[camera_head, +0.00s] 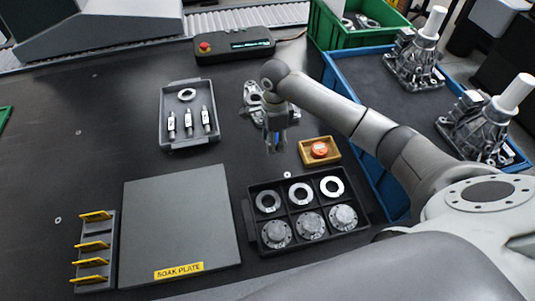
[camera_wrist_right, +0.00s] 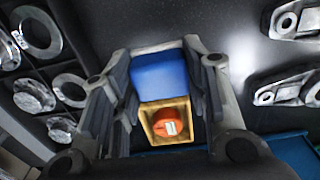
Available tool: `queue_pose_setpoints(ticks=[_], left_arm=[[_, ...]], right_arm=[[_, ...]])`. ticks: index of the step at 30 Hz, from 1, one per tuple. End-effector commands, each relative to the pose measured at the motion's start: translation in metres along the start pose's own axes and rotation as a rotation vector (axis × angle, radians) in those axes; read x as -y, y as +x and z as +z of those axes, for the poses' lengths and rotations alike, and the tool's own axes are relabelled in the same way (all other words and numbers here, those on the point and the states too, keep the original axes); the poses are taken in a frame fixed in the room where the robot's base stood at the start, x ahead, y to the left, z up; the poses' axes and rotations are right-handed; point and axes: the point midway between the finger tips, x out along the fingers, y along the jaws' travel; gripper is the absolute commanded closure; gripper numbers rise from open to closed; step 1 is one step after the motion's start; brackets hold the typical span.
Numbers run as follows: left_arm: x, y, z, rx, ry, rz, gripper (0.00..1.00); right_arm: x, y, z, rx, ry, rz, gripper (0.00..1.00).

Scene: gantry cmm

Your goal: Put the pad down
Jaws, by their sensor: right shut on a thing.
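A blue block-like pad (camera_wrist_right: 160,75) sits between the fingers of my right gripper (camera_wrist_right: 155,95) in the wrist view. The right gripper is shut on it. In the head view the right gripper (camera_head: 276,138) hangs over the dark table, left of a small wooden tray (camera_head: 304,150) and above the six-compartment black tray. Only a little blue of the pad shows there, and its height above the table is hard to tell. My left gripper is not in view.
The wooden tray holds an orange-red round item (camera_head: 320,150). The black tray (camera_head: 285,212) holds rings and round parts. A metal bracket (camera_head: 254,98) lies behind the gripper. A grey tray (camera_head: 164,131), soak plate (camera_head: 180,220) and blue bin (camera_head: 345,70) stand around.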

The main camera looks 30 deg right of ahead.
Motion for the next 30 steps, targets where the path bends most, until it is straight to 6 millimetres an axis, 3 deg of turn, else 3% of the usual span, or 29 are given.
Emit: queue_pose_setpoints(ticks=[6, 11, 18, 24, 25, 30], left_arm=[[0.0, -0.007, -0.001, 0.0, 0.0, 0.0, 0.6], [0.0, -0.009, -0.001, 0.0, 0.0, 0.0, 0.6], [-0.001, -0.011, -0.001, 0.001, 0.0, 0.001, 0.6], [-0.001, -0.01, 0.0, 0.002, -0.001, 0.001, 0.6], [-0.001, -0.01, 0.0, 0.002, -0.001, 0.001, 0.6], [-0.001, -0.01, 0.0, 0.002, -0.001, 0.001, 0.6]], right_arm=[[-0.011, 0.023, 0.016, 0.001, 0.001, 0.0, 0.84], [-0.016, 0.031, 0.021, 0.0, 0.0, 0.001, 0.84], [-0.017, 0.063, 0.023, 0.0, 0.001, 0.0, 0.84], [-0.017, 0.066, 0.023, 0.0, -0.001, -0.002, 0.84], [-0.017, 0.066, 0.023, 0.0, -0.001, -0.001, 0.55], [-0.017, 0.066, 0.023, 0.0, -0.001, -0.001, 0.33]])
